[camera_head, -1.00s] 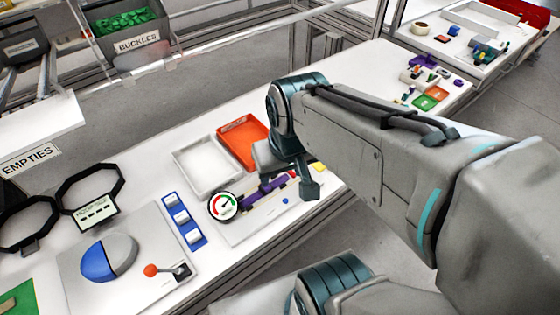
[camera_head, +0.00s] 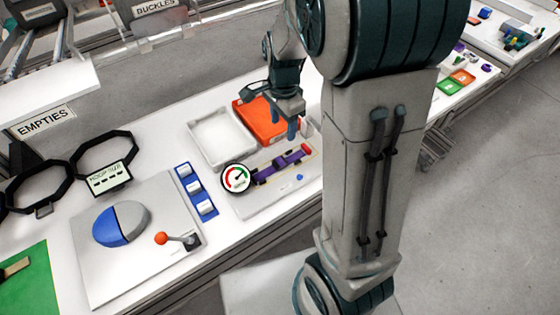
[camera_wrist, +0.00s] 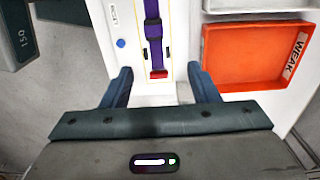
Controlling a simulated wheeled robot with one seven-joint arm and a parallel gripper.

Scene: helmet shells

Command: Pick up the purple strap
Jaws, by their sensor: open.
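The purple strap (camera_head: 272,171) lies on a white board on the bench, to the right of a round gauge. It has a red end (camera_head: 306,150). In the wrist view the strap (camera_wrist: 153,30) runs from the top edge down to the red end (camera_wrist: 158,74), between dark clips. My gripper (camera_head: 292,132) is above the bench near the strap's red end. In the wrist view my gripper (camera_wrist: 158,82) is open, its two blue fingers on either side of the red end's line, with nothing held between them.
An orange tray (camera_head: 264,138), labelled WEAK in the wrist view (camera_wrist: 233,76), and a white tray (camera_head: 194,151) stand behind the strap. The gauge (camera_head: 236,178), a blue switch strip (camera_head: 183,182) and a red-knobbed lever (camera_head: 161,238) are to the left.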

